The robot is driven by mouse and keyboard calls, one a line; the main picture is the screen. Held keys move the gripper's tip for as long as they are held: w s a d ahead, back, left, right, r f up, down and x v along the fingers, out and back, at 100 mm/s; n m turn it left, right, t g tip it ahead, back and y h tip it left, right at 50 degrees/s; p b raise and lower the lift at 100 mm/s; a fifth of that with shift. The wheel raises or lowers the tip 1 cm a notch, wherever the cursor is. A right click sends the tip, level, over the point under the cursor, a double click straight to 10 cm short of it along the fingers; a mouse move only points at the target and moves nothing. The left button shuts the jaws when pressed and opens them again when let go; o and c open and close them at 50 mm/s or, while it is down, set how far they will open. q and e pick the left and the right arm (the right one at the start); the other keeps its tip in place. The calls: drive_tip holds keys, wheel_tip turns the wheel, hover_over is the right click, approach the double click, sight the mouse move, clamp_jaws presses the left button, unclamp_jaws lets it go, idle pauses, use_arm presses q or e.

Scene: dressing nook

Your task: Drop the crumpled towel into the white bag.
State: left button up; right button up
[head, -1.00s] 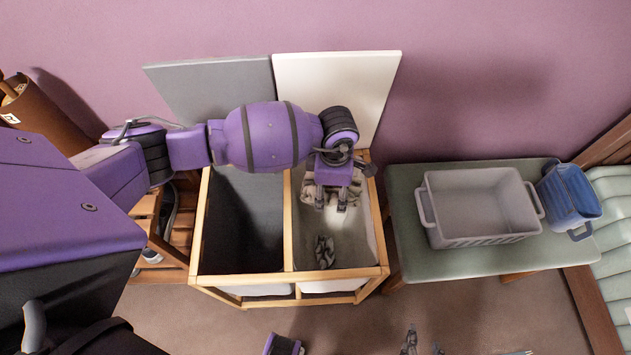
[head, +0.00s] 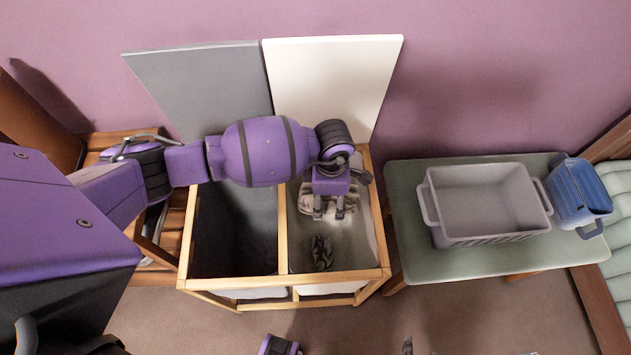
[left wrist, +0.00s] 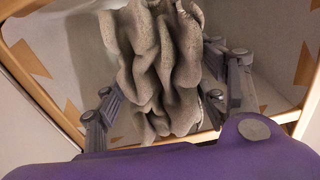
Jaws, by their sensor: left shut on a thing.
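The crumpled grey-beige towel (left wrist: 155,65) hangs between the fingers of my left gripper (left wrist: 165,100) in the left wrist view. In the head view my left gripper (head: 329,213) is shut on the towel (head: 316,194), over the right compartment of a wooden-framed hamper. That compartment holds the white bag (head: 357,238), which is open at the top. The gripper hides part of the towel and of the bag's far side. A dark grey crumpled cloth (head: 321,252) lies inside the bag near its front. My right gripper cannot be made out clearly.
The hamper's dark bag (head: 236,230) is left of the white one. Grey (head: 200,85) and white (head: 335,80) lids stand raised behind. A green-topped bench (head: 450,264) at right holds a grey basket (head: 485,205) and a blue container (head: 580,195).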

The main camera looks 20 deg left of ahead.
use_arm(q)
drive_tip(key=o, duration=1.4)
drive_tip(key=shift+w+r, duration=0.1)
drive_tip(key=shift+r, duration=0.1)
wheel_tip(320, 180, up, 12)
drive_tip(key=shift+f, duration=0.1)
